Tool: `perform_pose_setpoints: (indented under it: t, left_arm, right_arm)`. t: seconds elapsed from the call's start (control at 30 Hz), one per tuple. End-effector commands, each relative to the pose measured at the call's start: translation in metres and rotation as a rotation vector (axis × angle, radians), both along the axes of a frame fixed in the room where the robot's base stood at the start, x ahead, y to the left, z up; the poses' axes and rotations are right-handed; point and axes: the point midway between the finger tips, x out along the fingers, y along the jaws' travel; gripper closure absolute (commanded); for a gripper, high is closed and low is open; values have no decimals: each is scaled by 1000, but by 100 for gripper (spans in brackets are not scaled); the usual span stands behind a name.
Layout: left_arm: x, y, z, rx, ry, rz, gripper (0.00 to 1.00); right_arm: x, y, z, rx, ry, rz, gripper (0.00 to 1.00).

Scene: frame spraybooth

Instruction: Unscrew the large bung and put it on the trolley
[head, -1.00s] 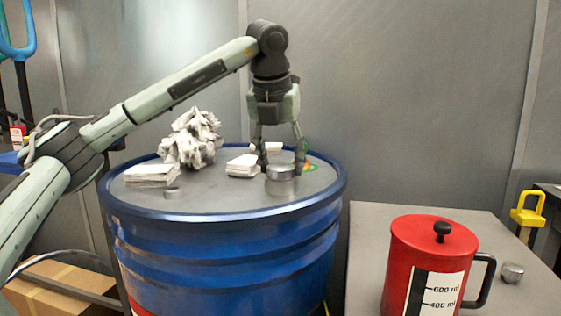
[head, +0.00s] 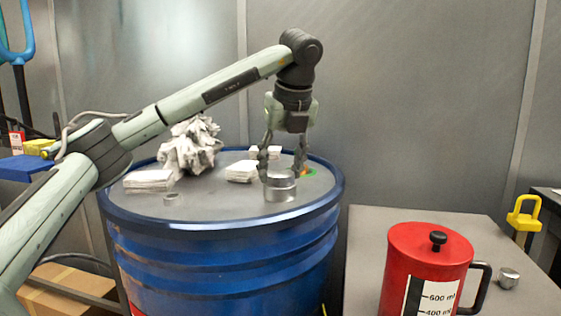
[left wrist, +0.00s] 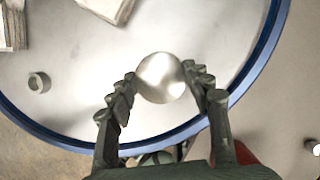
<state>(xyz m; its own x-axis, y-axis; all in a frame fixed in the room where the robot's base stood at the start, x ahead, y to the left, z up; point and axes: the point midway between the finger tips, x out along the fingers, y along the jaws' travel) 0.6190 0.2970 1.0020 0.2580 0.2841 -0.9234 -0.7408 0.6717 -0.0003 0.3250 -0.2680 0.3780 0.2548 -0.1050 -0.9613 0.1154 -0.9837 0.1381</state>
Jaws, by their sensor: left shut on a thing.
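The large bung (head: 280,181) is a silver metal cylinder at the front right of the blue drum's top (head: 215,205). It stands upright in its opening's collar; whether it is clear of the thread I cannot tell. My left gripper (head: 283,172) comes down from above, shut on the bung with a finger on either side. In the left wrist view the bung's round, shiny top (left wrist: 161,78) sits between the fingertips. The trolley (head: 420,212) is a grey flat top at the right. My right gripper is not in view.
A smaller metal fitting (head: 171,198), stacks of white cloths (head: 148,180) and a crumpled grey-white rag (head: 191,147) are on the drum. A red jug (head: 428,260) and a small metal cap (head: 508,278) stand on the trolley. Its back left is clear.

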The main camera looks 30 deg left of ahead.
Motion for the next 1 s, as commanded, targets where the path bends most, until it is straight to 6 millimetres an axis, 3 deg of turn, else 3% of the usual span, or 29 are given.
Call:
perform_pose_setpoints:
  t: [0.03,0.27,0.77,0.87,1.0]
  left_arm:
    - [0,0,6,2,2,33,73]
    - [1,0,4,1,1,181,73]
    - [1,-1,3,0,0,245,73]
    - [1,-1,6,1,1,310,73]
    - [3,-1,2,3,-3,521,73]
  right_arm:
    - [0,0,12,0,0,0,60]
    - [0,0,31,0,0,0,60]
    - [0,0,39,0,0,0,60]
    - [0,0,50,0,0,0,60]
    - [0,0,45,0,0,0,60]
